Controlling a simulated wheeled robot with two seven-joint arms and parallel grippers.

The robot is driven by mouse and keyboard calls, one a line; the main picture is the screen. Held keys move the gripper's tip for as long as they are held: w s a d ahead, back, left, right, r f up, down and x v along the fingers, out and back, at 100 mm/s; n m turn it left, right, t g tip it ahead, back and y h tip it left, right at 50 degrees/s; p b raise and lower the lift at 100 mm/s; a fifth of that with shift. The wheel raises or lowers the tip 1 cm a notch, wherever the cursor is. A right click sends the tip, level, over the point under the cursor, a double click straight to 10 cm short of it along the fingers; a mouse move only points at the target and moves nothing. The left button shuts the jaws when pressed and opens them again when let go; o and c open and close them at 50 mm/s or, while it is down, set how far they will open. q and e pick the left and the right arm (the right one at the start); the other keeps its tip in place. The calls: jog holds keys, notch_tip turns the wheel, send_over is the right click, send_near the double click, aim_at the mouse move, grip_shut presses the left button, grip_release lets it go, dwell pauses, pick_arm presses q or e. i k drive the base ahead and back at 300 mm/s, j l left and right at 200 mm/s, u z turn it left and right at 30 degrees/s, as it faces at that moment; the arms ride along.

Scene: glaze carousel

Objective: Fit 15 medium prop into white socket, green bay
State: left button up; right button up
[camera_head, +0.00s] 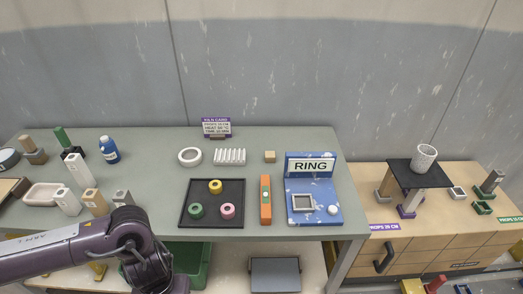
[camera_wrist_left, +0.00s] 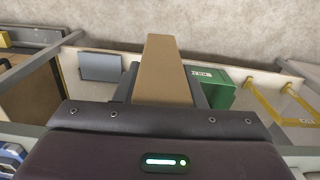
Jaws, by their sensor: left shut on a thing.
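My left gripper (camera_wrist_left: 160,92) is shut on a tan, square-sided prop (camera_wrist_left: 161,62), which stands out between its dark fingers in the left wrist view. In the head view my purple left arm comes in at the lower left; its fingers and the held prop are hidden or out of frame. The white socket (camera_head: 457,192) is a small square frame on the wooden table at right and looks empty. It lies near a green socket (camera_head: 482,208) and a grey prop (camera_head: 492,181). A green label (camera_head: 510,219) marks the table's front edge there. My right gripper is not in view.
A dark plate (camera_head: 418,173) on posts bears a white perforated cup (camera_head: 424,157), left of the white socket. More props, including a tan one (camera_head: 95,201), stand on the green-grey table at left. A green crate (camera_wrist_left: 213,88) and a grey box (camera_wrist_left: 100,66) sit below.

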aim_at(461, 230)
jog(key=i+l+z, duration=0.1)
jog(key=l+z, duration=0.2)
jog(key=i+l+z, duration=0.15)
jog(key=l+z, duration=0.2)
jog(key=l, duration=0.15)
jog(key=i+l+z, duration=0.3)
jog(key=i+l, duration=0.2)
jog(key=l, duration=0.2)
jog(key=i+l, duration=0.2)
jog(key=l, duration=0.15)
jog(key=i+l, duration=0.25)
jog(key=l, duration=0.15)
jog(key=i+l, duration=0.2)
jog(key=l, duration=0.2)
jog(key=i+l, duration=0.2)
jog(key=l, duration=0.2)
jog(key=i+l, duration=0.2)
jog(key=l, duration=0.15)
jog(key=i+l, duration=0.2)
jog(key=l, duration=0.2)
